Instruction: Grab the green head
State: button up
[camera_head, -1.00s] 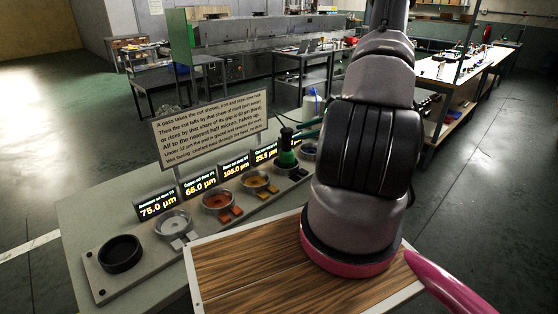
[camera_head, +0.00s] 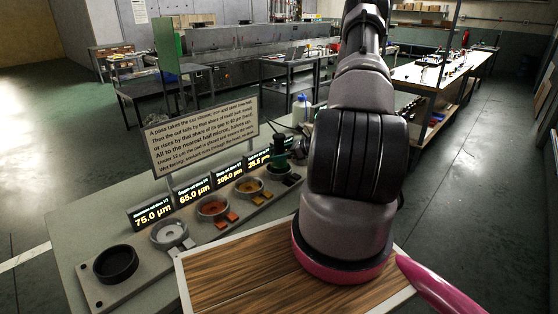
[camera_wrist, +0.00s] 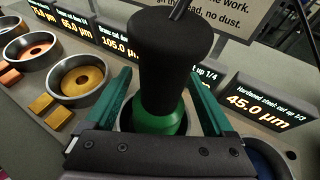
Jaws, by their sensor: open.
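The green head (camera_wrist: 158,122) shows in the wrist view with a black, upright handle (camera_wrist: 168,60) above its green base. It stands in a round seat in the row of cups. My gripper (camera_wrist: 158,98) is open, with one teal finger on each side of the green base. Whether the fingers touch it cannot be told.
A grey rack (camera_head: 130,281) holds a black cup (camera_head: 115,264) and several metal cups with coloured pads. Small displays and a text sign (camera_head: 203,135) stand behind them. A wooden board (camera_head: 225,283) lies in front, below my arm.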

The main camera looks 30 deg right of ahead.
jog(key=shift+w+a+f, duration=0.2)
jog(key=shift+w+a, duration=0.15)
grip_shut()
jog(key=shift+r, duration=0.1)
